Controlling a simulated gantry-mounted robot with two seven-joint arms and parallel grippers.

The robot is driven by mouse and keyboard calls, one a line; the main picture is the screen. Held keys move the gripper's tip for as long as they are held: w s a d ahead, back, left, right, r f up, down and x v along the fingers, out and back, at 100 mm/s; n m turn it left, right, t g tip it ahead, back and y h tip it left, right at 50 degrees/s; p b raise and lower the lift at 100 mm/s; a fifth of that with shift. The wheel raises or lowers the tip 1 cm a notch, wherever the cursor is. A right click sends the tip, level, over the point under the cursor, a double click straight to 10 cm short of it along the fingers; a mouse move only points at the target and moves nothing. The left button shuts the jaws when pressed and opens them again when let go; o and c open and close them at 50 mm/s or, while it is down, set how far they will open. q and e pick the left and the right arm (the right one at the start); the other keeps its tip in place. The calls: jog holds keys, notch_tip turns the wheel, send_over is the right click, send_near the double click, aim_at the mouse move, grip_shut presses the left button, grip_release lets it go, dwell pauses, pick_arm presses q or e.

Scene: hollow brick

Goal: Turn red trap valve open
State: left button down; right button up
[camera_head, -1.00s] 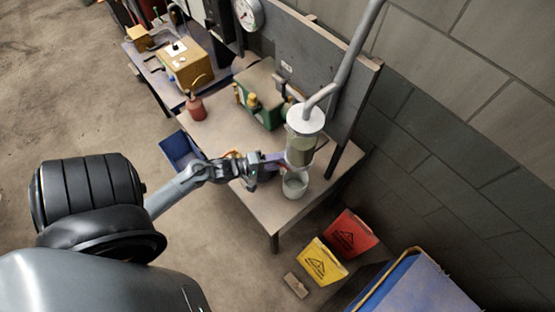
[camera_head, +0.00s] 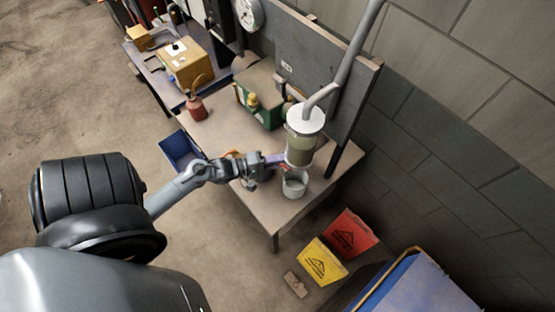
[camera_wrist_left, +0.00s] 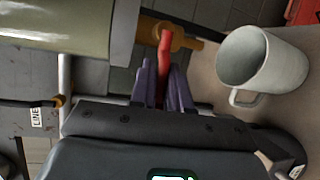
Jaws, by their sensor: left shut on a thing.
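The red valve handle (camera_wrist_left: 164,58) shows in the left wrist view, on a brass valve fitting (camera_wrist_left: 188,42) below the trap. My left gripper (camera_wrist_left: 164,80) has its purple fingers on both sides of the handle and is shut on it. In the head view my left gripper (camera_head: 277,160) reaches in from the left at the trap's lower end. The trap is a clear cylinder with a white lid (camera_head: 306,118); its olive body (camera_wrist_left: 60,22) fills the upper left of the wrist view. A pale grey mug (camera_head: 294,184) stands below the valve; it also shows in the wrist view (camera_wrist_left: 282,72). My right gripper is not seen.
The workbench (camera_head: 215,137) holds a green box (camera_head: 262,100) and a red bottle (camera_head: 196,108). A blue bin (camera_head: 180,150) is at its left. A grey pipe (camera_head: 350,50) rises from the trap lid.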

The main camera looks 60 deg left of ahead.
pick_arm(q)
jog(key=shift+d+f+n+t+h+p, duration=0.1)
jog(key=shift+f+n+t+h+p, duration=0.45)
jog(key=shift+n, duration=0.65)
jog(key=f+n, duration=0.1)
jog(key=n+t, duration=0.1)
jog(key=n, duration=0.1)
jog(key=shift+w+d+f+n+t, duration=0.1)
jog(key=shift+d+f+n+t, duration=0.15)
jog(key=shift+d+f+n, duration=0.1)
jog(key=c, duration=1.2)
grip_release()
jog(key=shift+o, duration=0.2)
